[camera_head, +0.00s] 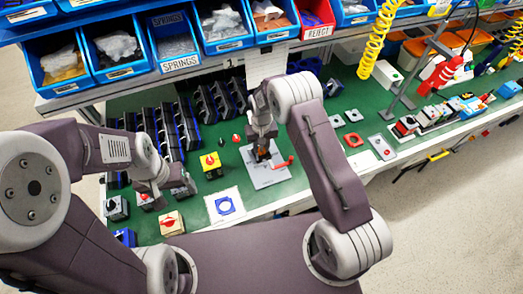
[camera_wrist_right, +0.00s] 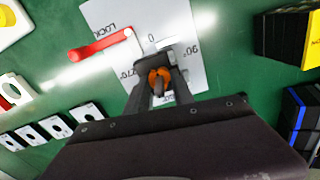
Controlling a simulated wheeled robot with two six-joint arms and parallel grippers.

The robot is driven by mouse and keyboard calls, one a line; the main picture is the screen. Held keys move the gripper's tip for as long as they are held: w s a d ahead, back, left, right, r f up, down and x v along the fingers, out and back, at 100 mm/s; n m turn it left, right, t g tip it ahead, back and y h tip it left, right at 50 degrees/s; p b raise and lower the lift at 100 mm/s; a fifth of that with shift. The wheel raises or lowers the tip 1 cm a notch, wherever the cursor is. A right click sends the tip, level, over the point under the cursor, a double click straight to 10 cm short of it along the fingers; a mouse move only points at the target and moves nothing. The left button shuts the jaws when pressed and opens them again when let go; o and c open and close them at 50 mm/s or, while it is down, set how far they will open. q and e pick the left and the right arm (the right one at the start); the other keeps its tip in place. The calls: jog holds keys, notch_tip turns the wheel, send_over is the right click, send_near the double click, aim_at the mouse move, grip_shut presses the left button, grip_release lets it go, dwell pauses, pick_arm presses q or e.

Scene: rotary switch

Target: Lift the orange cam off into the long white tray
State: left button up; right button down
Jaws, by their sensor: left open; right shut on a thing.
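My right gripper (camera_head: 262,146) is over a pale plate (camera_head: 268,178) on the green bench and is shut on the orange cam (camera_head: 263,154). In the right wrist view the cam (camera_wrist_right: 160,77) shows between the fingertips (camera_wrist_right: 160,88). I cannot tell whether the cam still touches the post under it. A red lever (camera_wrist_right: 92,48) sticks out from the plate, beside the gripper; the plate carries printed angle marks and "LOCK". My left gripper (camera_head: 163,190) is open over the small boxes at the front left. I cannot pick out the long white tray with certainty.
A yellow box with a red knob (camera_head: 211,165) stands left of the plate. Black and blue racks (camera_head: 160,130) fill the left back. A white card with a blue ring (camera_head: 225,206) lies in front. Small grey and red plates (camera_head: 353,140) lie to the right.

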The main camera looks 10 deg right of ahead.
jog(key=shift+r, duration=0.1)
notch_tip(320, 180, up, 10)
jog(key=shift+f+b, duration=0.1)
jog(key=shift+b, duration=0.45)
notch_tip(320, 180, up, 9)
jog(key=p, duration=0.7)
jog(key=shift+f, duration=0.2)
dwell(0.5)
